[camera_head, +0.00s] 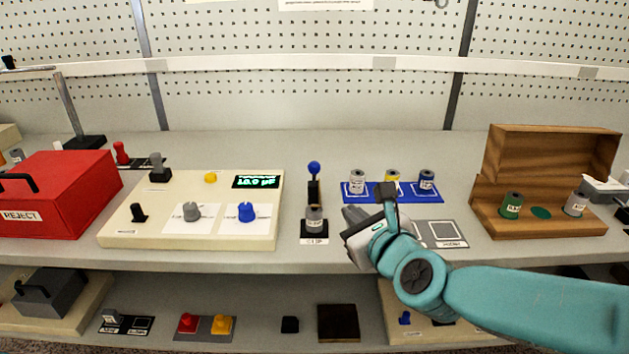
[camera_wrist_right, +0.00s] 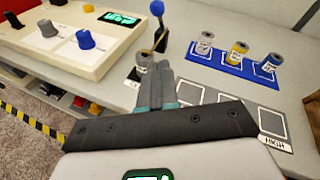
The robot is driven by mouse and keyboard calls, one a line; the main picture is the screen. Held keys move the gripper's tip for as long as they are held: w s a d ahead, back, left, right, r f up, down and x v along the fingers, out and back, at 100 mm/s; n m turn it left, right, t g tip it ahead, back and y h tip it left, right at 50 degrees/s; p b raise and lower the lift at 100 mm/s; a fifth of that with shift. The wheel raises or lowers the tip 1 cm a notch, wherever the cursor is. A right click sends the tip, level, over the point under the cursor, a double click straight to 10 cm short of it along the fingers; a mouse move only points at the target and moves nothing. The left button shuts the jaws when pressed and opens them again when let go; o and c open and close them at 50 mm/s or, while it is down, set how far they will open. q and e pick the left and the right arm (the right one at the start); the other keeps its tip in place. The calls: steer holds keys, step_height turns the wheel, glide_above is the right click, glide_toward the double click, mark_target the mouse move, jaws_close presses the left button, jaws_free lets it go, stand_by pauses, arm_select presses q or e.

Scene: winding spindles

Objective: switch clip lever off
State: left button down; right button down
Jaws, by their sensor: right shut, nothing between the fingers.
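The clip lever has a blue ball knob (camera_head: 314,168) on a dark upright stem, standing behind a grey spool (camera_head: 314,219) on a black base with a "CLIP" label (camera_head: 314,241). In the right wrist view the blue knob (camera_wrist_right: 157,8) is at the top edge and the grey spool (camera_wrist_right: 146,62) is just beyond my fingertips. My right gripper (camera_head: 348,212) is shut and empty, to the right of the clip base and in front of the blue spool tray. In the wrist view its closed fingers (camera_wrist_right: 162,78) overlap part of the base. My left gripper is not in view.
A blue tray (camera_head: 372,200) with three spools stands behind my right gripper. A cream control panel (camera_head: 150,228) with knobs and a green display is to the left. An open wooden box (camera_head: 497,224) is to the right. Bare shelf lies between panel and clip base.

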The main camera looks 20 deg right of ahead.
steer(key=shift+s+r, duration=0.1)
steer(key=shift+d, duration=0.1)
steer(key=w+a+p, duration=0.1)
steer(key=w+p, duration=0.2)
steer(key=w, duration=1)
steer(key=shift+a+f, duration=0.25)
